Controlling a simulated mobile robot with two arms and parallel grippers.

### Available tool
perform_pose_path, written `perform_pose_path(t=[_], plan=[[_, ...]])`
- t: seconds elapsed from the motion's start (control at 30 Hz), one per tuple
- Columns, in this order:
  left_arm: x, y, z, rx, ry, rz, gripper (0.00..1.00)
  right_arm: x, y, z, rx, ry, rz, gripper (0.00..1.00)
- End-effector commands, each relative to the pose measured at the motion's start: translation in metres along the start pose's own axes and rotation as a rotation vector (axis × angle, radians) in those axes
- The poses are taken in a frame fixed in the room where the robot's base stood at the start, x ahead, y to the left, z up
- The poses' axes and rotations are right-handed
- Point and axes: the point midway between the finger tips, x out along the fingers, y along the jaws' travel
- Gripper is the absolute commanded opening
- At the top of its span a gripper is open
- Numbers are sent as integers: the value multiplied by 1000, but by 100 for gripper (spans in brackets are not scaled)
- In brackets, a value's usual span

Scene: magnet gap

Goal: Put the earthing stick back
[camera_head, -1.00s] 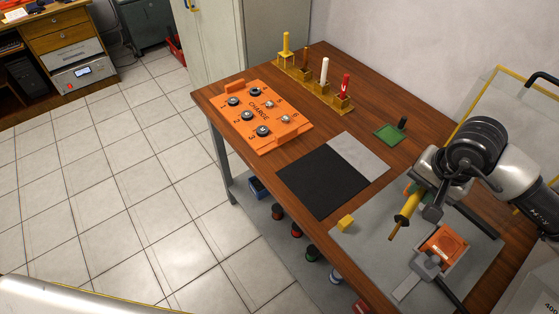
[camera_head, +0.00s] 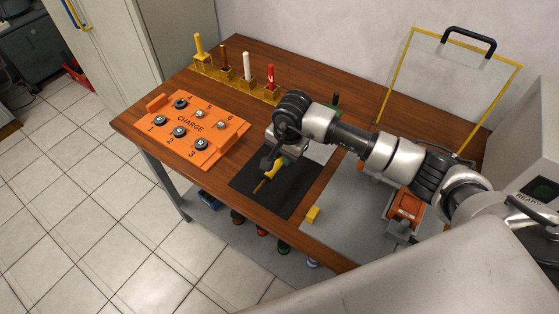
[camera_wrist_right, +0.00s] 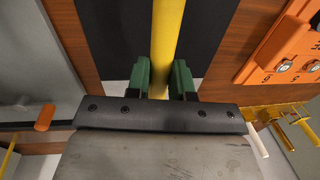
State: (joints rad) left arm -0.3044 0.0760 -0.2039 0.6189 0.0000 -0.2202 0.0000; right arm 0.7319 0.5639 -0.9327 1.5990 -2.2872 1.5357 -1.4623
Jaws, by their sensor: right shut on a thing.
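The earthing stick appears to be the yellow rod (camera_head: 272,172) with a thinner brownish tip. My right gripper (camera_head: 275,160) is shut on it above the black mat (camera_head: 293,193), and the tip slants down to the left. In the right wrist view the yellow rod (camera_wrist_right: 168,40) runs between the two green finger pads (camera_wrist_right: 162,82). Its lower end is hidden there. A brass-coloured rack (camera_head: 237,80) at the back edge holds upright yellow, brown, white and red sticks. My left gripper is out of view.
An orange CHARGE board (camera_head: 195,130) with numbered posts lies left of the black mat. A yellow-framed clear panel (camera_head: 440,80) stands behind. Wood between board and rack is clear.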

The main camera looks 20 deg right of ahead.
Motion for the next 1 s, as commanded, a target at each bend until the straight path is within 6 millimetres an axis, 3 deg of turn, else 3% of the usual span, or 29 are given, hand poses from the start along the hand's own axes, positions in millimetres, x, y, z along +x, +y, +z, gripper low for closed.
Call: perform_pose_path(t=[0.17,0.43,0.83,0.87,1.0], plan=[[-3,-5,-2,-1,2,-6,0,10,-8,3,1,-1,3,0],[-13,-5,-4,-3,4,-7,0,44,-3,4,1,-1,2,0],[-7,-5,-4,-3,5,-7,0,51,-2,4,0,2,1,0],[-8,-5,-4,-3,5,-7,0,51,-2,4,0,1,1,24],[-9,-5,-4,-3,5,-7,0,50,-2,4,0,1,1,45]])
